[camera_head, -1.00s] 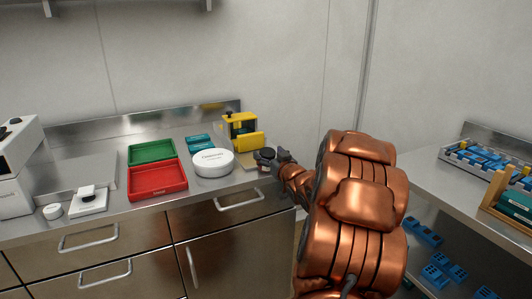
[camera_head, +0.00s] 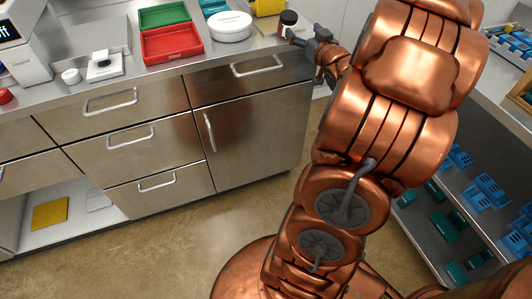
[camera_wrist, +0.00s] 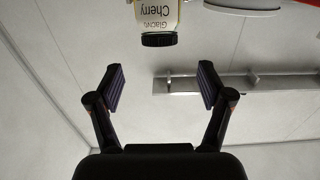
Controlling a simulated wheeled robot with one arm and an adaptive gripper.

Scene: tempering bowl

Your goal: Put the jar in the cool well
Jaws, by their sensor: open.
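A small jar (camera_head: 289,21) with a dark lid stands at the right end of the steel counter. In the wrist view the jar (camera_wrist: 158,17) appears upside down, with a black lid and a pale label reading "Glacé Cherry". My gripper (camera_head: 300,38) is at the counter's right end, close beside the jar. In the wrist view my gripper (camera_wrist: 161,86) has its two fingers spread, with nothing between them; the jar lies beyond the fingertips. I cannot tell for certain which thing is the cool well.
A round white unit (camera_head: 230,27) stands left of the jar, with a red tray (camera_head: 171,42) and green tray (camera_head: 164,15) farther left. A yellow object (camera_head: 267,7) is behind the jar. A second bench (camera_head: 483,75) with racks is at the right.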

